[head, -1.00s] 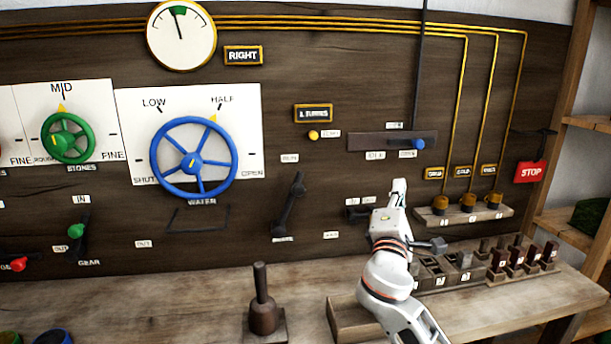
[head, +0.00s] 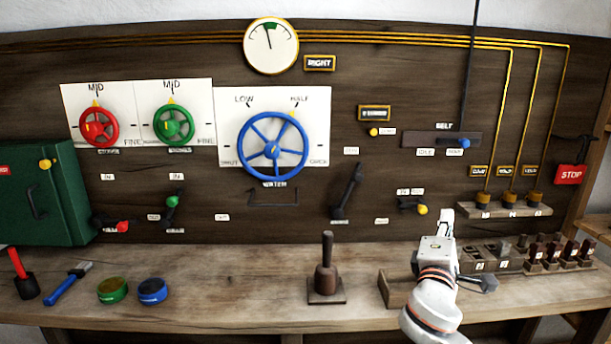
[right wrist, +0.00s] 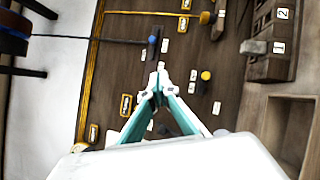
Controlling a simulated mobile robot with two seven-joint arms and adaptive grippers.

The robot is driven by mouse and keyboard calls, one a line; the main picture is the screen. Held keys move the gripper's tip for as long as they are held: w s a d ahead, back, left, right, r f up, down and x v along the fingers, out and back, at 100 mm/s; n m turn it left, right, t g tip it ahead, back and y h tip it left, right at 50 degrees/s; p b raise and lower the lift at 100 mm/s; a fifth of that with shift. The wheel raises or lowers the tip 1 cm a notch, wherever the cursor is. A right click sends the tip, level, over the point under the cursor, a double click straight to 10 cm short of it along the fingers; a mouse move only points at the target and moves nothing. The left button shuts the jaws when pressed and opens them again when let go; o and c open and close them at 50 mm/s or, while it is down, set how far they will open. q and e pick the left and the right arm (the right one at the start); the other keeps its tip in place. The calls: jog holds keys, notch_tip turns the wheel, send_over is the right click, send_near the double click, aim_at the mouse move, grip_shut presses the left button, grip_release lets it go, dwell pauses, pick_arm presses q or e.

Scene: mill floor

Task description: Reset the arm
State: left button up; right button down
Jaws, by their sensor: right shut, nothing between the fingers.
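My right gripper (head: 446,216) is in front of the panel at the right, above the bench's wooden tray. In the right wrist view its fingers (right wrist: 160,72) come together at the tips with nothing between them. The fingers stand apart from the belt slider with its blue knob (head: 463,143) and from the small yellow-knobbed lever (head: 421,209) to their left. My left gripper is not in any view.
The panel holds red (head: 99,127), green (head: 174,124) and blue (head: 272,149) wheels and a dark lever (head: 347,192). A plunger-like handle (head: 326,270) stands on the bench. Dark red-topped blocks (head: 555,250) sit at right. A green cabinet (head: 60,190) is at left.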

jog(key=s+d+f+m+g+y, duration=0.1)
jog(key=s+d+f+m+g, duration=0.15)
jog(key=s+f, duration=0.75)
jog(key=s+d+f+m+g+y, duration=0.15)
jog(key=s+f+g, duration=0.3)
jog(key=f, duration=0.85)
jog(key=s+f+m+g+y, duration=0.1)
jog(key=s+f, duration=0.3)
jog(key=s, duration=0.3)
jog(key=s+d+f+m+g+y, duration=0.1)
jog(key=s+f+m+g, duration=0.15)
jog(key=s, duration=0.45)
jog(key=s+f+m+g+y, duration=0.1)
jog(key=s+f, duration=0.3)
jog(key=s, duration=0.3)
jog(key=w+a+f+m+t+y, duration=0.2)
jog(key=a+f+t+y, duration=0.2)
jog(key=a+f, duration=1)
jog(key=a+y, duration=0.2)
jog(key=shift+w+y, duration=0.2)
jog(key=shift+y, duration=0.15)
